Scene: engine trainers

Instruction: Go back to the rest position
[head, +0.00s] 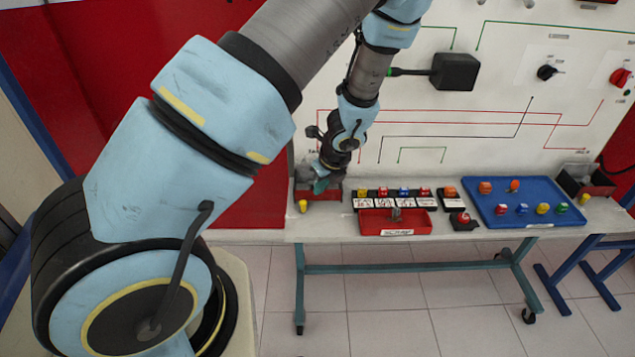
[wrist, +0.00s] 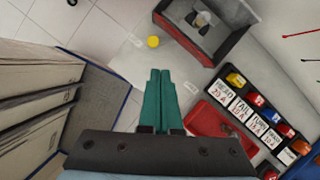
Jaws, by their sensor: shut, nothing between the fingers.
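My gripper (wrist: 161,98) has green fingers that are pressed together with nothing between them. In the wrist view it is above the left end of the white table (wrist: 132,67), near a dark box with a red front (wrist: 183,42). In the head view my gripper (head: 320,186) is small and low over the table's left end, in front of that box, and partly hidden by my own arm. A small yellow piece (wrist: 153,41) sits on the table beside the box, just beyond the fingertips.
A labelled rack of coloured parts (head: 403,202), a red tray (head: 366,229) and a blue tray (head: 485,218) with several coloured parts stand to the right. A white panel with switches (head: 500,75) rises behind. Grey cabinet-like panels (wrist: 40,100) show at the wrist view's left.

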